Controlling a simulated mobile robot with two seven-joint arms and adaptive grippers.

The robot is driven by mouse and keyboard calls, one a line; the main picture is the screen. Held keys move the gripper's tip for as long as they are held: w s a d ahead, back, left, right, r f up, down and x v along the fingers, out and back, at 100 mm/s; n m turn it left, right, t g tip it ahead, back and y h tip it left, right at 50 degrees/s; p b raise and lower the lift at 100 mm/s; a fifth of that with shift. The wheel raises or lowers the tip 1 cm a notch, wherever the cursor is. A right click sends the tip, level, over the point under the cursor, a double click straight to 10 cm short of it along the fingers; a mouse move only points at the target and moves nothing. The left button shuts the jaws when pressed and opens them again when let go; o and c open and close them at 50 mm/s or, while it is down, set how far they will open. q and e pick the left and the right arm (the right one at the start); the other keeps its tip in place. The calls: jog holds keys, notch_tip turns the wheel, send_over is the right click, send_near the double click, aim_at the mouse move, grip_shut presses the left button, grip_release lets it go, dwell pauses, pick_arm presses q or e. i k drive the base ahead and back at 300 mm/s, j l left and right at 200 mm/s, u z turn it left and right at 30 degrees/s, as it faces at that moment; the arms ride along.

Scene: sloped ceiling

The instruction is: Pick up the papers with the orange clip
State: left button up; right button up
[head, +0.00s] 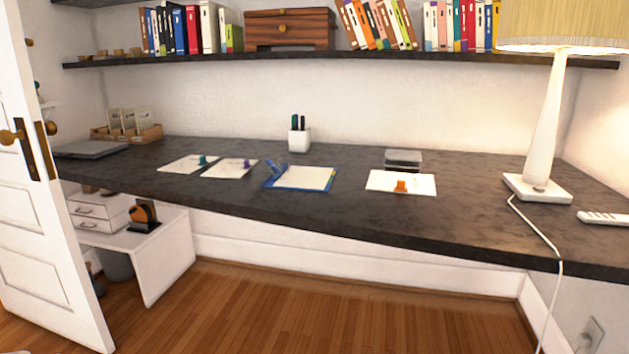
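White papers (388,182) lie flat on the dark desk (465,215), right of its middle. To the left lie papers with a purple clip (246,163) and papers with a teal clip (203,160). A blue clipboard (269,184) with a pale sheet lies between the purple-clip papers and the orange-clip papers. Neither of my grippers is in the head view.
A grey box-like item (404,159) sits just behind the orange-clip papers. A white lamp (540,187) stands to the right, its cord hanging over the desk's front edge. A white pen cup (299,139) stands at the back. A shelf (400,57) with books runs above. A door (45,220) stands at left.

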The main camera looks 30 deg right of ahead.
aim_at(413, 183)
jog(key=z, duration=1.3)
jog(key=l, duration=0.1)
jog(key=u, duration=0.05)
